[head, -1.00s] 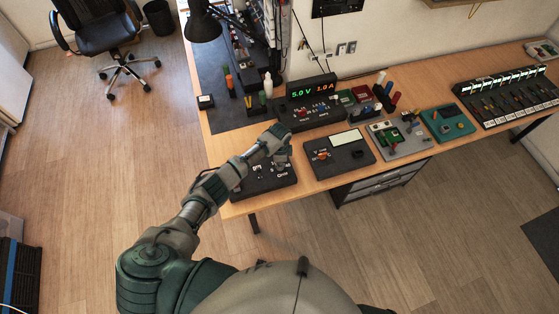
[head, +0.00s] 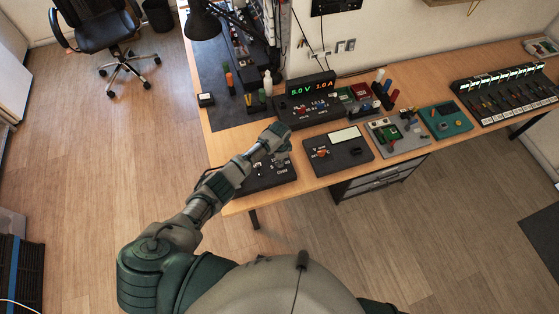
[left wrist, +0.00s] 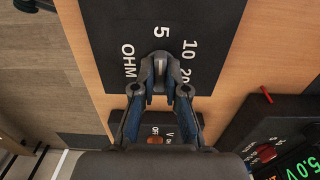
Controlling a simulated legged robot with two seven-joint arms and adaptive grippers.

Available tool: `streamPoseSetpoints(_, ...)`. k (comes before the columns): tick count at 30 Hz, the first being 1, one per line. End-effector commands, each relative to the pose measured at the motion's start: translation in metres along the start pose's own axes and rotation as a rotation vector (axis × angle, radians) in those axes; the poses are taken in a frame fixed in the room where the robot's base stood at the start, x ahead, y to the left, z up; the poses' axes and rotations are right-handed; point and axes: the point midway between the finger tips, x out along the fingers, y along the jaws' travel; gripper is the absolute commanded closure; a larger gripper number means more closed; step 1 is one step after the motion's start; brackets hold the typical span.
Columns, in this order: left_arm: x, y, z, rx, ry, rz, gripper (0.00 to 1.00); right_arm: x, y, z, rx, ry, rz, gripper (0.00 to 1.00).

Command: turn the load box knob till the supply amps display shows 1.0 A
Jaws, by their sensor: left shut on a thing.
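The supply (head: 300,112) stands at the back of the bench. Its lit display (head: 312,88) reads 5.0 V in green and 1.0 A in orange. The load box (head: 262,183) is a dark box at the bench's front left, partly covered by my left arm. In the left wrist view the load box (left wrist: 110,35) shows a white OHM mark and the numbers 5, 10 and 20. My left gripper (left wrist: 160,75) is shut on the load box knob (left wrist: 160,66), whose pointer sits near the 5. In the head view my left gripper (head: 281,152) hides the knob. My right gripper is not in view.
A dark meter box (head: 338,156) with an orange knob sits right of the load box. Circuit boards (head: 398,140), a teal box (head: 446,121) and a long rack (head: 508,97) stand farther right. A black lamp (head: 203,24) hangs over the back left.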

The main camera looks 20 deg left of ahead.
Motion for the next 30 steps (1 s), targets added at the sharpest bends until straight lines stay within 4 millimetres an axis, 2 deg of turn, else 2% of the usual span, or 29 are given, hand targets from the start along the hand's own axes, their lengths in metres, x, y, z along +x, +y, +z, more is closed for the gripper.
streamPoseSetpoints(1, -0.002, -0.001, -0.002, 0.001, 0.005, -0.004, 0.83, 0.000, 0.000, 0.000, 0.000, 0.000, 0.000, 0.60)
streamPoseSetpoints(3, -0.002, -0.001, -0.002, 0.001, 0.005, -0.003, 0.65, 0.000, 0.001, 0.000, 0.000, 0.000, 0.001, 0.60)
streamPoseSetpoints(4, -0.002, -0.001, -0.002, 0.001, 0.004, -0.003, 0.62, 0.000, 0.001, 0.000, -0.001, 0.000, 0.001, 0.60)
streamPoseSetpoints(14, -0.004, -0.001, -0.001, 0.001, 0.003, -0.002, 0.62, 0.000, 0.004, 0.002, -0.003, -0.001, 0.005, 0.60)
streamPoseSetpoints(17, -0.015, -0.001, -0.001, 0.001, 0.004, -0.003, 0.62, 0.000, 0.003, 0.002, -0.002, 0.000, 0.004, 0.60)
streamPoseSetpoints(27, -0.089, -0.002, -0.002, 0.002, 0.004, -0.004, 0.62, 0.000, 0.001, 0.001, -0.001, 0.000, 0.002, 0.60)
streamPoseSetpoints(30, -0.105, -0.002, -0.002, 0.003, 0.004, -0.003, 0.62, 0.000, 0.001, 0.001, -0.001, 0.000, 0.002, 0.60)
